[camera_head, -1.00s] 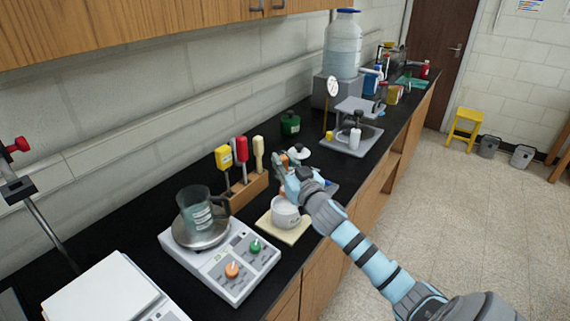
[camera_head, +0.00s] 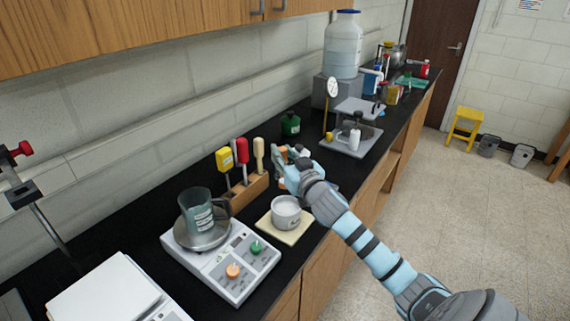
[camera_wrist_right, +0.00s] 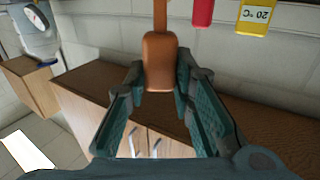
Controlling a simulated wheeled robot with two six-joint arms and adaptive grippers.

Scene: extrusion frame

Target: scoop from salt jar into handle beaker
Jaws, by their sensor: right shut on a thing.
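The salt jar (camera_head: 286,213), a squat open white pot with a label, stands on a cream board (camera_head: 297,235) on the black bench. The handle beaker (camera_head: 197,213), grey and see-through with a dark handle, stands upright on the round plate of a white device to the left. My right gripper (camera_head: 284,164) is above and slightly behind the jar, apart from it. It is shut on an orange-brown handle (camera_wrist_right: 160,62), seemingly the scoop's. The scoop's bowl and any salt in it cannot be made out. My left gripper is out of view.
A wooden rack (camera_head: 248,188) with yellow, red and cream handled tools stands between beaker and gripper. The white device (camera_head: 222,265) has orange and green knobs. A dark green jar (camera_head: 290,125) and a grey stand (camera_head: 350,140) are farther back. A white balance lies front left.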

